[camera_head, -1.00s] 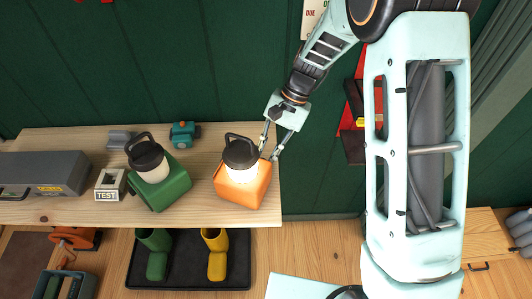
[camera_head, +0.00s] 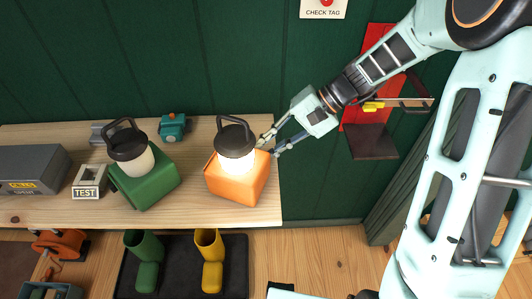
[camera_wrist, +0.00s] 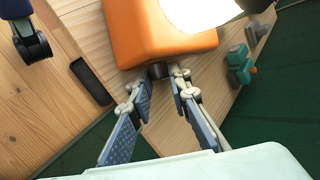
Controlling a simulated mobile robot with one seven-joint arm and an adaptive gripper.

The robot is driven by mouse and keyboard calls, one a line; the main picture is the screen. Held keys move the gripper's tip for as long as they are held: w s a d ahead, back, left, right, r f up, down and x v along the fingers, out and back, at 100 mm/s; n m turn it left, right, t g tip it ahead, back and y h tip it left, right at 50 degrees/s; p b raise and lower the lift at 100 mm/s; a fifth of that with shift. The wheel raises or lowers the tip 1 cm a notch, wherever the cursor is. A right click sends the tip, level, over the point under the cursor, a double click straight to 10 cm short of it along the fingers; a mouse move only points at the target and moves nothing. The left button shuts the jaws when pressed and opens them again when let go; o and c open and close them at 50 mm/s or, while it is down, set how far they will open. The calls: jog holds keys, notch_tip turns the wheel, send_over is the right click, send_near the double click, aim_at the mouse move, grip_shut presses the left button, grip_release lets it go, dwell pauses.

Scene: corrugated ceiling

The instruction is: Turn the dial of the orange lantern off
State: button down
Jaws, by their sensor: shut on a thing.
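The orange lantern (camera_head: 237,184) stands on the wooden workbench near its right end, with a dark cap, a handle and a brightly glowing white lamp. The wrist view shows its orange body (camera_wrist: 155,38) and the glowing lamp (camera_wrist: 203,8). A small dark dial (camera_wrist: 158,71) sticks out of the body's near side there. My gripper (camera_head: 269,146) is at the lantern's right side. In the wrist view my gripper's fingertips (camera_wrist: 161,80) are on either side of the dial, shut on it. The dial is hidden in the head view.
A green lantern (camera_head: 146,187), a small teal object (camera_head: 172,127), a TEST box (camera_head: 88,181) and a grey case (camera_head: 33,171) stand left on the workbench (camera_head: 210,216). A red panel (camera_head: 358,110) hangs at right.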

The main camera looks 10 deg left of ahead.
jog(key=shift+y, duration=0.3)
jog(key=c, duration=1.8)
grip_release()
jog(key=v, duration=1.2)
